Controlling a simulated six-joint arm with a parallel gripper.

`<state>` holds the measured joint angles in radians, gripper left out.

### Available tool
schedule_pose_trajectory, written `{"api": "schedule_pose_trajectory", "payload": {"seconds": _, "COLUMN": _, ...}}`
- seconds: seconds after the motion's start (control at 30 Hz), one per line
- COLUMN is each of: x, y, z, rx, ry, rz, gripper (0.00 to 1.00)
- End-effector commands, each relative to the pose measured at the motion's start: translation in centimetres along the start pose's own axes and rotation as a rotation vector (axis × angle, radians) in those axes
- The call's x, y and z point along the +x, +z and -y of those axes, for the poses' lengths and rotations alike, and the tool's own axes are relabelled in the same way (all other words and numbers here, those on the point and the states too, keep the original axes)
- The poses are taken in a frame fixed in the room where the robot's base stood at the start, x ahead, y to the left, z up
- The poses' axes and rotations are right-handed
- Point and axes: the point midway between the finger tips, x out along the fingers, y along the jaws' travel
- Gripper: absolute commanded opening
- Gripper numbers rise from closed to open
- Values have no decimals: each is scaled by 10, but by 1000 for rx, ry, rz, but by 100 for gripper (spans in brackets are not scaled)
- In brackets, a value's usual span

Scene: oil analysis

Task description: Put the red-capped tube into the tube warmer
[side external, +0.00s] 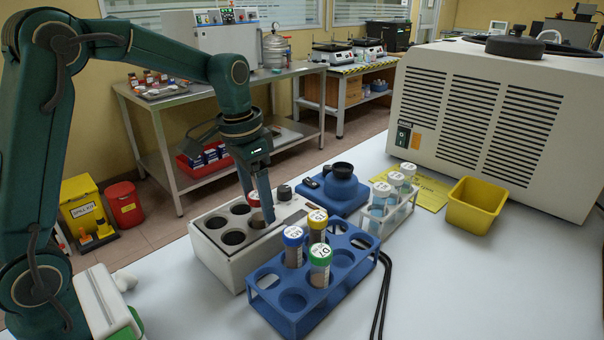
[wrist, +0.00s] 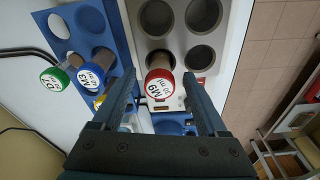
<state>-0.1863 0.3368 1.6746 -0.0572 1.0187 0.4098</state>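The red-capped tube (wrist: 159,84) stands in one well of the tube warmer (side external: 212,258), its lower part hidden inside. In the side view its red cap (side external: 253,198) is partly covered by my gripper (side external: 262,212). In the wrist view my gripper (wrist: 160,88) is open, with one finger on each side of the cap and gaps visible between cap and fingers. The warmer (wrist: 179,38) has other dark round wells, which look empty.
A blue rack (side external: 290,322) beside the warmer holds blue-, yellow- and green-capped tubes. A blue device (side external: 343,190), a white rack (side external: 388,222) of white-capped tubes and a yellow bin (side external: 474,207) stand behind. A black cable (side external: 381,300) lies right of the rack.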

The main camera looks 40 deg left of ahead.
Motion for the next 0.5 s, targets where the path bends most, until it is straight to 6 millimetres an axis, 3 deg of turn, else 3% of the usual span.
{"api": "schedule_pose_trajectory", "payload": {"seconds": 0.23, "x": -4, "y": -1, "z": 0, "rx": 0, "ry": -1, "rz": -3, "gripper": 76}}
{"api": "schedule_pose_trajectory", "payload": {"seconds": 0.5, "x": -39, "y": -1, "z": 1, "rx": 0, "ry": -2, "rz": -4, "gripper": 76}}
